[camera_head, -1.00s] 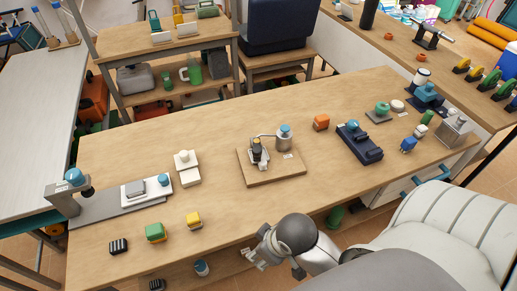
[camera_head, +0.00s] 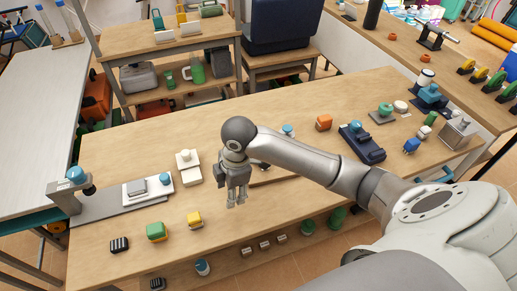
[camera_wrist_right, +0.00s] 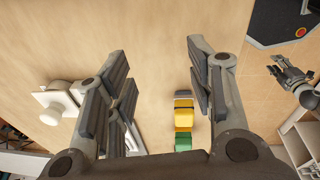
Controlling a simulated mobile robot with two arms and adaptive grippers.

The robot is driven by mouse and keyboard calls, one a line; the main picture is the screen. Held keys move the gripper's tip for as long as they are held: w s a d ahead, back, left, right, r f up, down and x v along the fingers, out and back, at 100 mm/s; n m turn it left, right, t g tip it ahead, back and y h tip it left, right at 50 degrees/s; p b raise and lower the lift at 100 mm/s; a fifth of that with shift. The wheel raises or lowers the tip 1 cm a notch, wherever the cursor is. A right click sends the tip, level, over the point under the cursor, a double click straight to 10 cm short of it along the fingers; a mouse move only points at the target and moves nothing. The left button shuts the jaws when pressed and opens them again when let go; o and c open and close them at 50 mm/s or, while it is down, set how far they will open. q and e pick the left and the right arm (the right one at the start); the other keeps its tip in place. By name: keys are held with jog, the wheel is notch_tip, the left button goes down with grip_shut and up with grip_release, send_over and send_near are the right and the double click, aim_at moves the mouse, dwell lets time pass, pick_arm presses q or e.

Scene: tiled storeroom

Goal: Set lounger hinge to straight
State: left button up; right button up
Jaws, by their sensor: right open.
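My right gripper (camera_head: 237,204) points down over the middle of the workbench, open and empty. I cannot tell which fixture is the lounger hinge. The wooden board (camera_head: 277,178) with a small mechanism is mostly hidden behind my right arm; a blue knob (camera_head: 288,130) shows above the arm. A cream block with a round knob (camera_head: 187,160) stands left of the gripper. A dark blue fixture (camera_head: 362,145) is to the right. Another gripper, probably my left (camera_wrist_right: 290,76), shows at the right wrist view's edge.
A yellow block (camera_head: 194,220), a green block (camera_head: 156,232) and a black ribbed block (camera_head: 119,245) lie near the front edge. A grey slide fixture (camera_head: 110,206) is at the left. An orange block (camera_head: 323,122) lies behind my arm. Bare wood (camera_head: 130,150) is free at back left.

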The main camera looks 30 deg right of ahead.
jog(key=w+d+r+n+g+h, duration=0.1)
jog(key=w+d+r, duration=0.2)
jog(key=d+r, duration=0.35)
jog(key=w+d+r+n, duration=0.2)
jog(key=w+d+r, duration=0.2)
jog(key=d+r, duration=0.25)
jog(key=f, duration=1.1)
jog(key=shift+s+d+f+p, duration=0.15)
jog(key=shift+s+p, duration=0.1)
jog(key=shift+p, duration=0.05)
jog(key=shift+c, duration=0.5)
grip_shut()
